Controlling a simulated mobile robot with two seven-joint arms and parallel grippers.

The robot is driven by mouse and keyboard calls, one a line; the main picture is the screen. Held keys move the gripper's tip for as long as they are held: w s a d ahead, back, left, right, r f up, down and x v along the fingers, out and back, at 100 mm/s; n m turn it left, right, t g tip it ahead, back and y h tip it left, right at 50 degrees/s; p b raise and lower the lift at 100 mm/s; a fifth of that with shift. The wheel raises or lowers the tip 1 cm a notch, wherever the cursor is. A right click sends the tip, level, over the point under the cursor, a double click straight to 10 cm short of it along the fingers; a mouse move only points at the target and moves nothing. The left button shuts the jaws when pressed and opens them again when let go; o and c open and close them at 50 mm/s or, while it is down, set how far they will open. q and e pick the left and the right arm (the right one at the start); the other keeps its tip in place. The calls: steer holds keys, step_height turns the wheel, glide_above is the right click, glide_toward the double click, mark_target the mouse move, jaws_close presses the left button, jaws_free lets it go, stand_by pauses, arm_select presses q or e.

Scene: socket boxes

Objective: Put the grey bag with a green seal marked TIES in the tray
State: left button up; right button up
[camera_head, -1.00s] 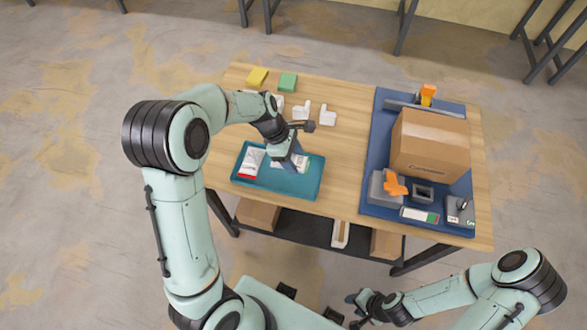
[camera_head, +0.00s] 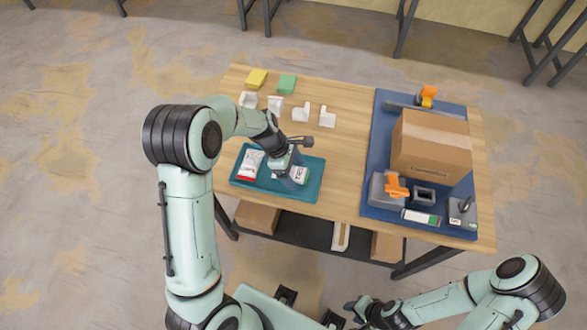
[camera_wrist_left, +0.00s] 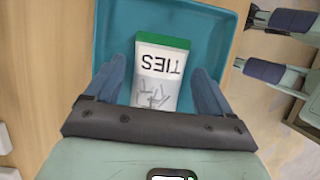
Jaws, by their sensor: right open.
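The grey bag marked TIES with a green seal (camera_wrist_left: 160,72) lies in the teal tray (camera_wrist_left: 108,22) in the left wrist view. In the head view the bag (camera_head: 301,174) is on the right side of the tray (camera_head: 246,184), partly hidden by my left gripper. My left gripper (camera_head: 291,174) is open over the tray; its two blue fingers stand on either side of the bag, with gaps visible in the wrist view. My right gripper (camera_head: 354,309) is open and empty, low in the head view, away from the table.
A white and red bag (camera_head: 250,164) lies in the tray's left part. White pieces (camera_head: 301,114), a yellow block (camera_head: 256,79) and a green block (camera_head: 287,83) stand behind. A blue mat (camera_head: 381,135) at right holds a cardboard box (camera_head: 431,145) and grey fixtures.

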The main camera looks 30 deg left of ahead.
arm_select(q)
steer(key=shift+r, duration=0.25)
steer(key=p+v, duration=0.2)
steer(key=v, duration=1)
arm_select(e)
steer(key=shift+w+r, duration=0.9)
steer(key=shift+r, duration=0.3)
arm_select(q)
steer(key=shift+f, duration=0.1)
